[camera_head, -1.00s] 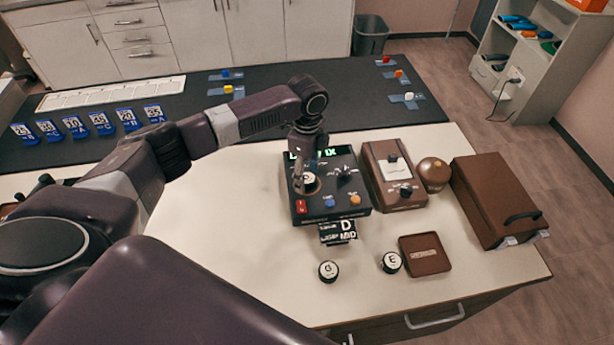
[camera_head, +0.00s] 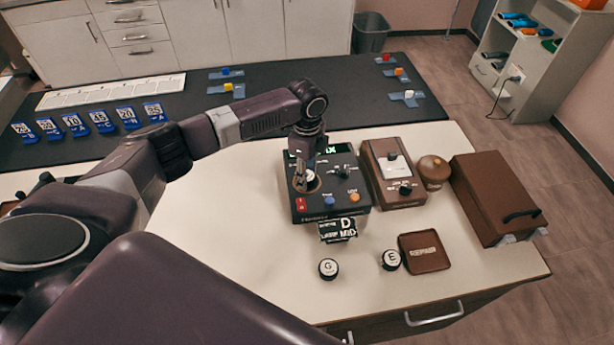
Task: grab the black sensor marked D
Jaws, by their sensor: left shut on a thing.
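My left gripper (camera_head: 305,176) reaches down over the round well at the left of a black device (camera_head: 345,204). It is shut on a black sensor with a pale top that sits at the well. The fingers hide much of this sensor, and I cannot read its letter. A small black sign (camera_head: 338,229) at the device's front edge reads D and MID. A black sensor marked G (camera_head: 328,268) and another marked E (camera_head: 391,260) stand apart on the white table in front. My right gripper is not in view.
A brown device (camera_head: 393,175), a round brown knob-like object (camera_head: 434,171) and a brown case (camera_head: 496,199) stand to the right. A brown square tray (camera_head: 424,253) lies beside sensor E. Blue numbered tags (camera_head: 101,121) line the dark mat. The white table (camera_head: 235,240) is clear left of the black device.

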